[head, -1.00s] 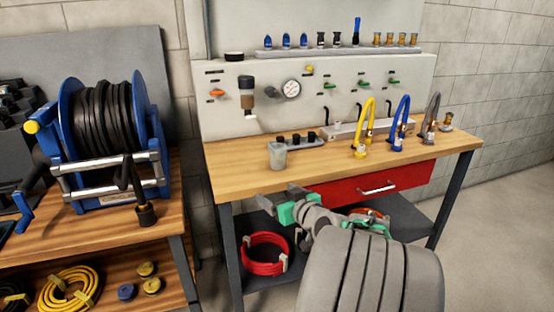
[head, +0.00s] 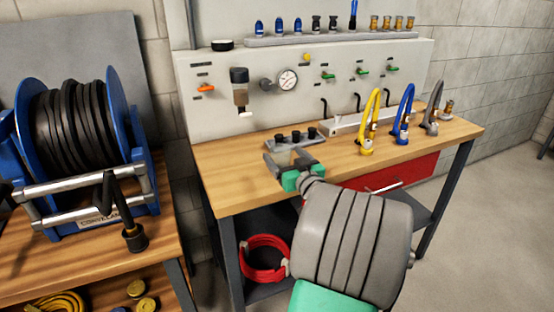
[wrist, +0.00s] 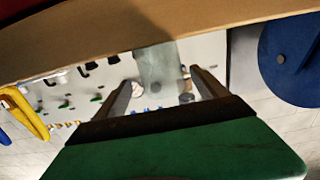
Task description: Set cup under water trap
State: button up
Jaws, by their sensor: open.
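The water trap (head: 240,90) hangs on the grey panel, with a dark top, a brownish bowl and a white drain tip below. My gripper (head: 290,158) is open over the front left of the wooden bench, below and right of the trap. In the wrist view, a pale, see-through greenish cup (wrist: 158,66) shows between the spread fingers of my gripper (wrist: 162,86). I cannot tell whether either finger touches it. In the head view I cannot make the cup out clearly at the gripper. The trap is hard to pick out in the wrist view.
A small grey rack with black pieces (head: 293,140) stands just behind my gripper. Yellow (head: 370,120), blue (head: 404,115) and grey hoses stand farther right on the bench (head: 235,185). A gauge (head: 287,78) is right of the trap. A blue hose reel (head: 85,130) stands left.

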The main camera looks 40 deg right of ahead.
aim_at(277, 149)
jog(key=x, duration=0.5)
jog(key=shift+w+a+f, duration=0.1)
jog(key=shift+w+f, duration=0.1)
jog(key=shift+f, duration=0.05)
jog(key=shift+c, duration=0.3)
